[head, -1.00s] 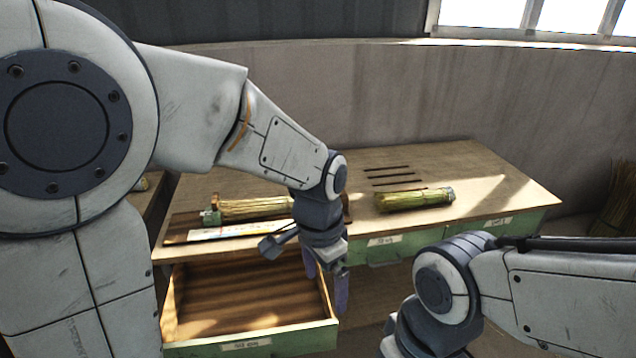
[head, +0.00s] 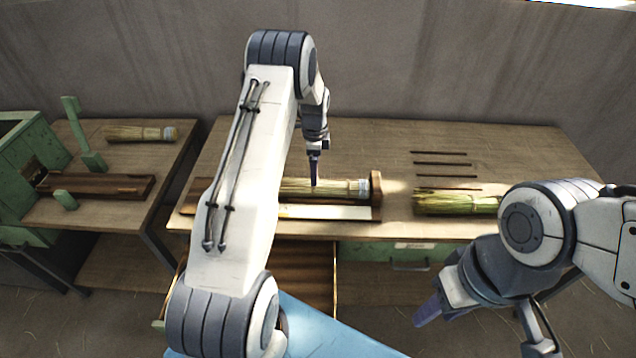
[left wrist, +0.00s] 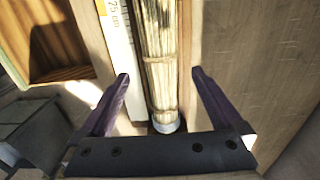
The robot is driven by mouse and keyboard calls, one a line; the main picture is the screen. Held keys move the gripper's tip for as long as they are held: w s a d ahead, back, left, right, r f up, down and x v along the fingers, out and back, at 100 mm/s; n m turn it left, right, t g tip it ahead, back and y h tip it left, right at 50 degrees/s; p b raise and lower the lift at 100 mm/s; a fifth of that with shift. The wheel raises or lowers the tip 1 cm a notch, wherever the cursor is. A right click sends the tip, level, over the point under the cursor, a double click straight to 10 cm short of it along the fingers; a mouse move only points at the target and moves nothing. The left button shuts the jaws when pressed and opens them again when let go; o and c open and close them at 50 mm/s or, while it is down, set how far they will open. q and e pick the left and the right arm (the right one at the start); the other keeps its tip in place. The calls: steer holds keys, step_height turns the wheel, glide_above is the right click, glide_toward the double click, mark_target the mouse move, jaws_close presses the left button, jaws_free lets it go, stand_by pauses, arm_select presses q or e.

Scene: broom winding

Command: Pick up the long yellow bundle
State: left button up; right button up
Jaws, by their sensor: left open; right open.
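A long yellow bundle (head: 322,188) with a pale band at its right end lies in a wooden trough (head: 376,196) on the middle table. My left arm hides part of it in the head view. My left gripper (head: 314,168) points down above the bundle. In the left wrist view the bundle (left wrist: 160,50) lies between the two spread fingers of the left gripper (left wrist: 160,77), with room on each side. My right gripper (head: 428,310) is open and empty, low in front of the table at the right.
A greener bundle (head: 455,203) lies right of the trough, near slots in the tabletop. Another yellow bundle (head: 140,133) lies on the left table (head: 90,212). A white measuring strip (head: 325,212) runs along the trough's front. An open drawer (head: 308,262) sits below.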

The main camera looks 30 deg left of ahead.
mark_target(305, 187)
arm_select(q)
steer(key=shift+f, duration=0.85)
steer(key=shift+f+p, duration=0.6)
steer(key=shift+p, duration=0.1)
step_height(305, 187, down, 3)
steer(key=shift+a+f+p, duration=0.15)
steer(key=shift+f+p, duration=0.05)
steer(key=shift+p, duration=0.5)
steer(key=shift+f, duration=0.35)
jaws_close()
